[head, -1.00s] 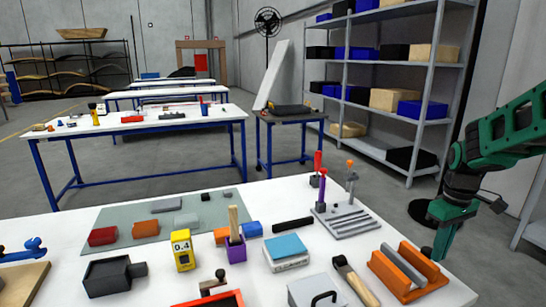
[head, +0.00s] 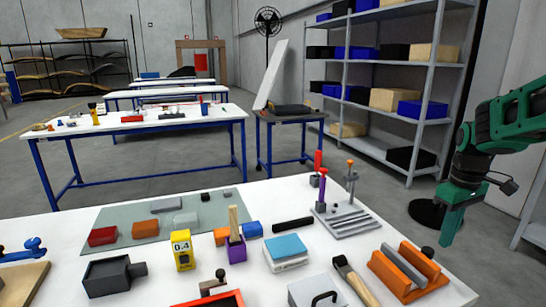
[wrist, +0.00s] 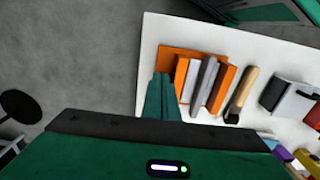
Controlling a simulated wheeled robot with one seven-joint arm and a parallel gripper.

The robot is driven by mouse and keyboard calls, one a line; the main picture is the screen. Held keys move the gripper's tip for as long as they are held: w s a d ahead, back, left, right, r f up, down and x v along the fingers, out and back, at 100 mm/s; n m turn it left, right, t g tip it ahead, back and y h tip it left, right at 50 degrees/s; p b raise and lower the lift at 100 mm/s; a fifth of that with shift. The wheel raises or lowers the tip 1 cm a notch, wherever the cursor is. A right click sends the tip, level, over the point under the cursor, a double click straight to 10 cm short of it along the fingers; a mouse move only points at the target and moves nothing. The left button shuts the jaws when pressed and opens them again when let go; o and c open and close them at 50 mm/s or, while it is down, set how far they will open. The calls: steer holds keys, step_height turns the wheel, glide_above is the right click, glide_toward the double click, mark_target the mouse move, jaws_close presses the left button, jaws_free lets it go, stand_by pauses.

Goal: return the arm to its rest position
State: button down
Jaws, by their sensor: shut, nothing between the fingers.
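My green arm comes in from the right edge of the head view. My gripper (head: 449,232) points down, with its fingers together and nothing between them. It is above and just past the right edge of the white workbench (head: 430,291). In the wrist view the shut green fingers (wrist: 160,98) stick out over the bench edge, beside the orange-and-grey block holder (wrist: 204,80). That holder also shows in the head view (head: 407,270), lower left of my gripper and apart from it.
A grey shelving unit (head: 402,93) stands behind my gripper. A grey slotted stand (head: 347,222) holds upright tools.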

steer(key=shift+s+r, duration=0.1)
steer(key=shift+r, duration=0.75)
steer(key=s+a+f+m, duration=0.1)
steer(key=s+m, duration=0.4)
steer(key=s, duration=0.8)
steer(key=s+a+f+m, duration=0.1)
steer(key=s+m, duration=0.4)
steer(key=s, duration=0.7)
steer(key=shift+s+a+f, duration=0.35)
steer(key=shift+a+f, duration=0.05)
steer(key=shift+f, duration=0.35)
